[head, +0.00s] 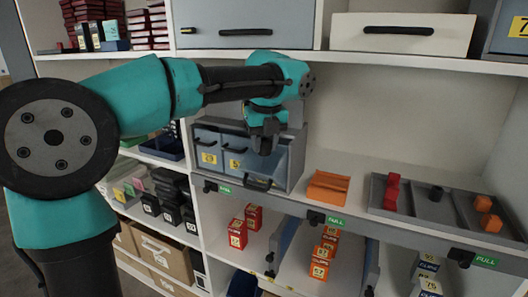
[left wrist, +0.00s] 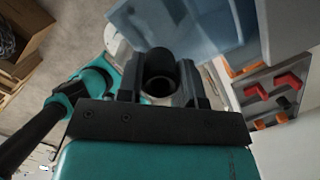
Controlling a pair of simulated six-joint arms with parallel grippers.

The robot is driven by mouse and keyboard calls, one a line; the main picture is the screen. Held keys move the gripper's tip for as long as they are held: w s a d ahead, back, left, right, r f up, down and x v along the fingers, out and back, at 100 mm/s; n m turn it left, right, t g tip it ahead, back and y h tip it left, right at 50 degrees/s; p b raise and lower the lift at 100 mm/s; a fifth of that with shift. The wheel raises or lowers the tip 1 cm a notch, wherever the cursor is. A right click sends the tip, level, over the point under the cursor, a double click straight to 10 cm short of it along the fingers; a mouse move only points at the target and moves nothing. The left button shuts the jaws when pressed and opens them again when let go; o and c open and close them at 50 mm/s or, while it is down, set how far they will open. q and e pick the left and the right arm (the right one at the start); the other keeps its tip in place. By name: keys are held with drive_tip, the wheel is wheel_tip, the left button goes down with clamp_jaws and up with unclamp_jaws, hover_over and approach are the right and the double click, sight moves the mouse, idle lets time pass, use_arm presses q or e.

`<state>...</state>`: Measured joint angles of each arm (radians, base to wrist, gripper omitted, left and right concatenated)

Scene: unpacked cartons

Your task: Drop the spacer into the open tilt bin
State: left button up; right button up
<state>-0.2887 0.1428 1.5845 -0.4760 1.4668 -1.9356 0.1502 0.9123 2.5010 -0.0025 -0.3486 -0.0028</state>
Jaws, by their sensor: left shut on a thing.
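The spacer (left wrist: 160,76) is a dark, hollow cylinder in the left wrist view, held between the fingers of my left gripper (left wrist: 158,88). In the head view my left gripper (head: 265,138) points down in front of the grey bin unit, and the spacer is hard to make out against the dark fingers. The open tilt bin (head: 262,168) is blue-grey, tipped forward at the right of the unit, just below the gripper. A pale blue bin surface (left wrist: 195,22) shows beyond the fingers in the left wrist view. My right gripper is not in view.
Two labelled bins (head: 209,147) sit left of the open one. An orange block (head: 328,187) lies on the shelf to the right. A grey sectioned tray (head: 410,206) holds red, black and orange pieces. A shelf with drawers (head: 250,38) runs above the arm.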

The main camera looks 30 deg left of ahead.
sight(264, 155)
use_arm(q)
drive_tip(key=shift+w+a+f, duration=0.1)
drive_tip(key=shift+w+a, duration=0.3)
drive_tip(key=shift+w, duration=0.25)
drive_tip(key=shift+w+a+f, duration=0.1)
drive_tip(key=shift+w+a, duration=0.25)
drive_tip(key=shift+w, duration=0.25)
drive_tip(key=shift+f, duration=1.7)
drive_tip(key=shift+f, duration=0.6)
drive_tip(key=o, duration=0.9)
